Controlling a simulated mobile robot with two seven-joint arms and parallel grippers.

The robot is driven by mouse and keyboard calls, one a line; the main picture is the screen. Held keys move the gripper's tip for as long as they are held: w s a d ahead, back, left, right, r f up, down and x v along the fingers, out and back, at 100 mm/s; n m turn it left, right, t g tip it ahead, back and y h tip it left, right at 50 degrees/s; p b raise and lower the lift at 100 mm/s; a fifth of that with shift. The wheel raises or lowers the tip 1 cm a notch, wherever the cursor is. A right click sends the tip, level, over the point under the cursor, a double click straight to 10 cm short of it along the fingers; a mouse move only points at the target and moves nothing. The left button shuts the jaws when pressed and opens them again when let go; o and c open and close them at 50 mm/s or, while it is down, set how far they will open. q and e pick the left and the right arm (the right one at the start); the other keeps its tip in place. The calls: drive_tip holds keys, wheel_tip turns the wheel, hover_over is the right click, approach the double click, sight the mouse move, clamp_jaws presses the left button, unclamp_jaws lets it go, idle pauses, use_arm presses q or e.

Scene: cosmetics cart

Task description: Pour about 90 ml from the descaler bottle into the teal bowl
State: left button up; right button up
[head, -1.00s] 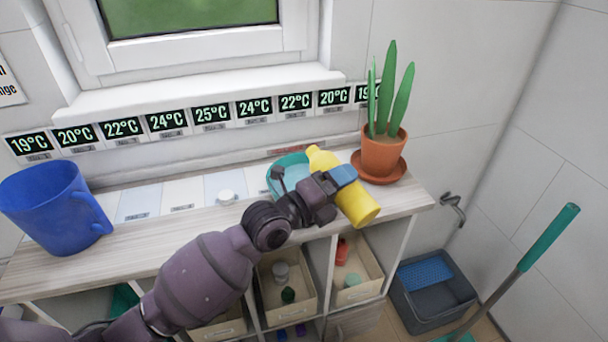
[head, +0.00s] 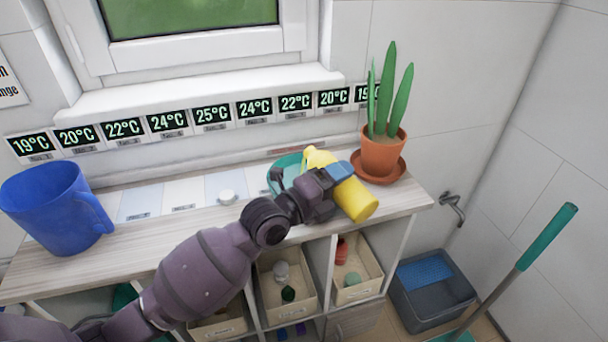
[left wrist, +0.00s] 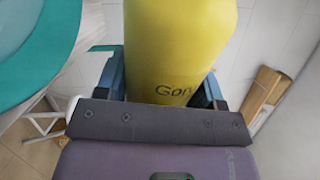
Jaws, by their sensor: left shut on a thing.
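The yellow descaler bottle (head: 355,200) is held in my left gripper (head: 336,177) above the right part of the counter. The bottle is tilted, with its neck (head: 318,156) up and to the left, over the right side of the teal bowl (head: 277,176). The bowl stands on the counter, partly hidden by my gripper and the bottle. In the left wrist view the bottle (left wrist: 178,50) sits between the fingers, with part of a label showing, and the bowl's rim (left wrist: 62,50) is at the left. I cannot see any liquid leaving the neck. My right gripper is not in view.
A potted plant (head: 382,152) on an orange saucer stands close to the right of the bottle. A blue jug (head: 50,210) is at the counter's left end. A small white cap-like thing (head: 227,197) lies left of the bowl. Open bins (head: 290,312) sit below the counter.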

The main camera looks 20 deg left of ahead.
use_arm(q)
drive_tip(key=shift+r, duration=0.15)
idle(0.3)
drive_tip(key=shift+r+n, duration=0.15)
drive_tip(key=shift+n, duration=0.15)
idle(0.5)
drive_tip(key=shift+r+p, duration=0.15)
drive_tip(key=shift+p, duration=0.3)
idle(0.5)
